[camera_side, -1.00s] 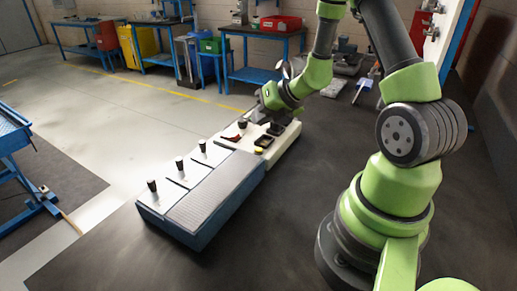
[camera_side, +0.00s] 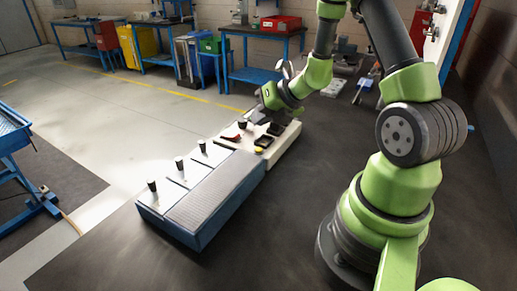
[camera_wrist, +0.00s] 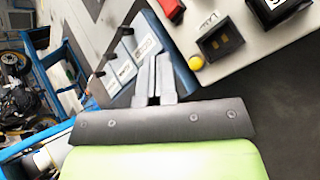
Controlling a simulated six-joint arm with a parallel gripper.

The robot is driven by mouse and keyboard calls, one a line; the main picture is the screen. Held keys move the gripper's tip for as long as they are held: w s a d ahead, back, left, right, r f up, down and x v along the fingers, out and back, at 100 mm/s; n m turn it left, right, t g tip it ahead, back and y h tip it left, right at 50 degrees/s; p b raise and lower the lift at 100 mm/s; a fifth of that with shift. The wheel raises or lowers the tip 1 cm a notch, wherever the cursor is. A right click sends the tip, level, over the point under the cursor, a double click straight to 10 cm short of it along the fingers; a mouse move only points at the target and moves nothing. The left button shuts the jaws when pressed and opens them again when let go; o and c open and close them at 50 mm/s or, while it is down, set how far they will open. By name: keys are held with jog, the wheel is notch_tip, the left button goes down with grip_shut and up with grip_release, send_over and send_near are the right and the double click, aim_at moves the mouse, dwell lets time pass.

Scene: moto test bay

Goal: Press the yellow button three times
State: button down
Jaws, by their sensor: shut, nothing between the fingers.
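The yellow button (camera_side: 259,150) is on the near edge of the white panel (camera_side: 283,138), at the end of the long console. In the wrist view the yellow button (camera_wrist: 196,62) stands a little right of my fingertips, apart from them. My gripper (camera_wrist: 157,62) is shut, with its two grey fingers side by side and nothing between them. In the side view my gripper (camera_side: 265,116) is over the far part of the white panel, and its fingertips are hard to make out there.
A black box (camera_wrist: 219,38) with a socket and a red switch (camera_wrist: 172,9) are close to the button. A blue-grey console section (camera_side: 205,195) carries several black knobs. Dark floor (camera_side: 285,215) between console and my base is clear.

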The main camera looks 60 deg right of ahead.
aim_at(260, 148)
dwell(0.3)
notch_tip(260, 148, up, 4)
jog(key=shift+f, duration=0.1)
dwell(0.4)
jog(key=shift+f, duration=4.4)
jog(key=shift+f, duration=0.15)
jog(key=shift+f, duration=0.25)
